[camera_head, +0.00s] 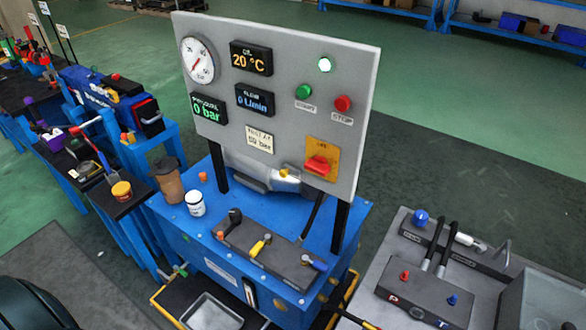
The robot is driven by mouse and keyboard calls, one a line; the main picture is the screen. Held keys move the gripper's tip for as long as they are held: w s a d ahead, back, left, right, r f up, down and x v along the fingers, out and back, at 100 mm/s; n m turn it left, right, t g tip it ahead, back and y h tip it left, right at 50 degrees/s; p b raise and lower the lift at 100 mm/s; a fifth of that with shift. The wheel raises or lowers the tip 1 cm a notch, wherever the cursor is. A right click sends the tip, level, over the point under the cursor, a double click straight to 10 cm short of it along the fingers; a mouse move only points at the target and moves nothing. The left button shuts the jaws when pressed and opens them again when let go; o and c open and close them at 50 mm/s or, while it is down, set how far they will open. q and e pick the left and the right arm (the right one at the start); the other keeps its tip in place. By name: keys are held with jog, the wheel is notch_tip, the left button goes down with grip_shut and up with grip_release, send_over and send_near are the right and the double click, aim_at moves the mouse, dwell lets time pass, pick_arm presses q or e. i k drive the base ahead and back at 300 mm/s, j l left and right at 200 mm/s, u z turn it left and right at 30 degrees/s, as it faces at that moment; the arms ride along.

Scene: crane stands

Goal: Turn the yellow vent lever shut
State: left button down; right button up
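The yellow lever (258,247) sits in the middle of a dark valve block (285,268) on the blue power unit (350,212). Its handle points up and to the right in the picture, slantwise across the block. A lever with a black knob (235,215) stands at the block's left end. A blue lever (315,264) is at its right end. Neither of my grippers shows in the head view, and nothing touches the yellow lever.
A grey panel (285,110) with a gauge, displays and a red switch (318,165) rises behind the block. A white jar (195,203) and a brown cup (168,182) stand to the left. A grey bench with a hose block (425,292) is at right. A metal tray (210,313) lies below.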

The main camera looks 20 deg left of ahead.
aim_at(260, 244)
jog(key=u, duration=1.05)
